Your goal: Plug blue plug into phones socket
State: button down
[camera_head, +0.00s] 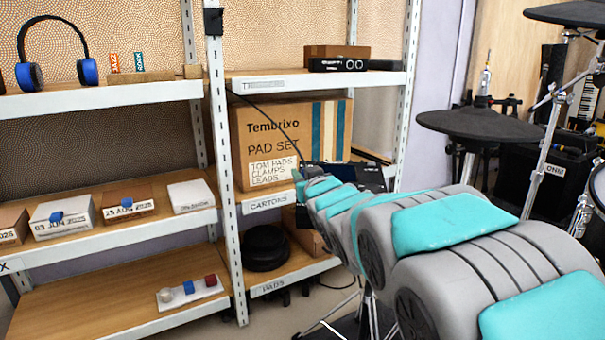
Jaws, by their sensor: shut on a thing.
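My arm reaches in from the lower right, and my gripper (306,171) is at its far end, small and mostly hidden by my own wrist. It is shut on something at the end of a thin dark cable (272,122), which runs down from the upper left. The blue plug itself cannot be made out; the cable leads to where I hold it. A dark device (368,178) lies just beyond and right of my gripper, partly covered by my arm. No phones socket can be read on it, and contact cannot be told.
A brown Tembrixo carton (262,125) stands behind my gripper. A white shelf upright (220,170) is to its left. A black box with round fittings (338,65) sits on the upper shelf. Blue headphones (31,75) are upper left. Drum pads (475,122) and stands are right.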

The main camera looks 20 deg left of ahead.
jog(key=shift+w+a+f+b, duration=0.1)
jog(key=shift+w+f+b, duration=0.15)
jog(key=shift+f, duration=0.45)
jog(key=shift+w+f+b, duration=0.15)
jog(key=shift+f+b, duration=0.15)
jog(key=shift+f, duration=0.35)
jog(key=shift+w+a+f+b, duration=0.1)
jog(key=shift+w+f+b, duration=0.15)
jog(key=shift+f, duration=0.45)
jog(key=c, duration=0.7)
grip_release()
jog(key=shift+o, duration=0.2)
jog(key=shift+s+d, duration=0.15)
jog(key=v, duration=0.7)
jog(key=shift+s, duration=0.25)
jog(key=shift+d+r, duration=0.1)
